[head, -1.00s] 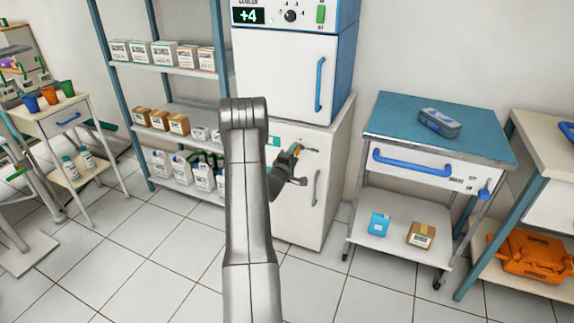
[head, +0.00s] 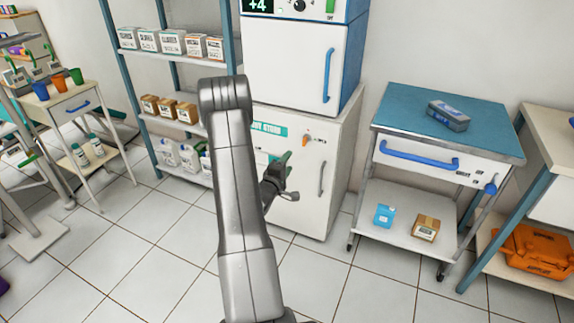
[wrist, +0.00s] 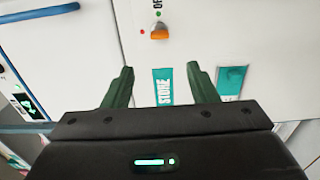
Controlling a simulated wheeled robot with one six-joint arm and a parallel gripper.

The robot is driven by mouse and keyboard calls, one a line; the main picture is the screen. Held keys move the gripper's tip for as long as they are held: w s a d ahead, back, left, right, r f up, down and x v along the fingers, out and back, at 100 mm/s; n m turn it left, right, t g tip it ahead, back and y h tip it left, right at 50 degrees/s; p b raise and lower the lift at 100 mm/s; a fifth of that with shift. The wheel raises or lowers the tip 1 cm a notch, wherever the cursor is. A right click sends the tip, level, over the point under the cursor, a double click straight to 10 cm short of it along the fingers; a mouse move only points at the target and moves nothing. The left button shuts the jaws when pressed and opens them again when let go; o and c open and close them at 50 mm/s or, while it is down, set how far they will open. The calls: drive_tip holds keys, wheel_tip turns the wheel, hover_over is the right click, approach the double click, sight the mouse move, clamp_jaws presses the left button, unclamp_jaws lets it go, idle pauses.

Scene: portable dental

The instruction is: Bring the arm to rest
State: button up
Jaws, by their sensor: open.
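My arm (head: 240,200) rises through the middle of the head view, with its upper link and a bent elbow in front of the white cabinet. My gripper (head: 284,160) shows partly behind the arm, in front of the cabinet's face. In the wrist view my gripper (wrist: 162,88) has its two green fingers spread apart with nothing between them. Beyond the fingers is a white surface with an orange knob and a teal label. I cannot tell how far the fingertips are from that surface.
The white cabinet (head: 330,150) with an orange knob (head: 306,140) stands under a blue-framed unit (head: 345,60). A blue-topped cart (head: 400,105) stands to its right, a shelf rack (head: 165,95) to its left. A small trolley (head: 60,108) holds cups. The tiled floor (head: 130,260) in front is clear.

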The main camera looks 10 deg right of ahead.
drive_tip(key=shift+w, duration=0.1)
drive_tip(key=b+x, duration=0.1)
drive_tip(key=x, duration=1.2)
drive_tip(key=shift+w+d, duration=0.25)
drive_tip(key=shift+s, duration=0.1)
